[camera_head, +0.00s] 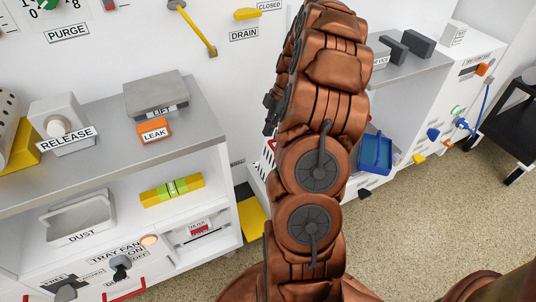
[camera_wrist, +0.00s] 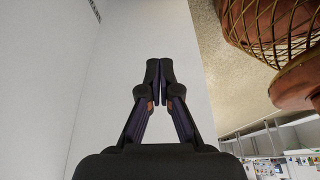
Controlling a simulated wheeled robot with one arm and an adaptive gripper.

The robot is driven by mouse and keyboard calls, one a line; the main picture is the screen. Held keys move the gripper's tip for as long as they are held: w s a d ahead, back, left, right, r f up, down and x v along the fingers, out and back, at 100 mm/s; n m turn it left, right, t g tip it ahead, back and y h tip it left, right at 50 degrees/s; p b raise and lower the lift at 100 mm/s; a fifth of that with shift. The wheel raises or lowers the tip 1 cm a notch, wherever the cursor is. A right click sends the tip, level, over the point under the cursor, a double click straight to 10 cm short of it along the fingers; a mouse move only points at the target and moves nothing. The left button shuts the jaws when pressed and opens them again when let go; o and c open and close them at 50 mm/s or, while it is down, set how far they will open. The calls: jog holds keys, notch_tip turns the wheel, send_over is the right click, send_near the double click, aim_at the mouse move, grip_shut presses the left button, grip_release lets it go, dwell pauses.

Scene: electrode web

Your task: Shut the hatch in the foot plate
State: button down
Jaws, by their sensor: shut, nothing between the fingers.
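I cannot make out a hatch or a foot plate for certain in either view. A yellow panel (camera_head: 253,214) shows low down between the white cabinet and my arm, and my arm hides part of that area. My gripper (camera_wrist: 159,64) is shut and empty in the wrist view, its two dark fingertips together in front of a plain white surface (camera_wrist: 120,60).
A white cabinet with a grey top (camera_head: 205,110) stands at left, with a yellow level (camera_head: 172,190) and a dust tray (camera_head: 78,217). A blue bin (camera_head: 375,153) is right of my arm. Speckled floor (camera_head: 420,215) is clear at right, before a black stand (camera_head: 515,125).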

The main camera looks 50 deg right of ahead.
notch_tip(320, 180, down, 11)
jog(key=d+b, duration=0.1)
jog(key=b, duration=0.1)
jog(key=shift+d+r+b, duration=0.15)
jog(key=shift+d+b, duration=0.15)
jog(key=shift+b, duration=0.1)
dwell(0.3)
dwell(0.4)
